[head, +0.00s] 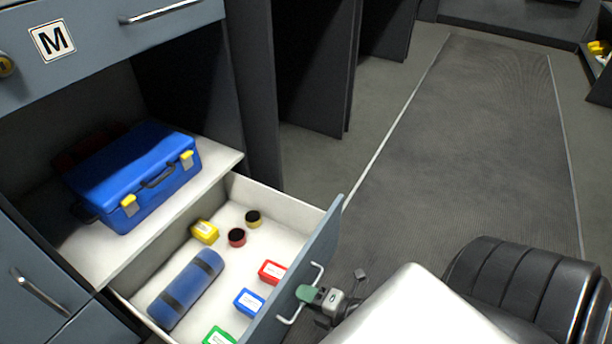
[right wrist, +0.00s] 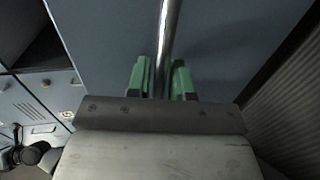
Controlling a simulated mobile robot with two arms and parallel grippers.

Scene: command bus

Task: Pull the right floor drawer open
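The floor drawer (head: 326,226) stands pulled out from the cabinet, its white inside showing. Its metal bar handle (head: 318,272) is on the blue-grey front. My right gripper (head: 308,293) is at this handle. In the right wrist view, the green fingers of my right gripper (right wrist: 160,80) lie on both sides of the handle bar (right wrist: 164,40), close together, and look shut on it. The drawer holds a blue roll (head: 186,288), a yellow box (head: 205,232), red, blue and green boxes, and two small round items. My left gripper is not in view.
A blue case (head: 135,172) with yellow latches sits on the shelf above the drawer. Another drawer marked M is higher up. A closed front with a handle (head: 40,292) is at the left. Open floor (head: 460,150) lies beyond at the right; a black padded seat (head: 525,290) is near.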

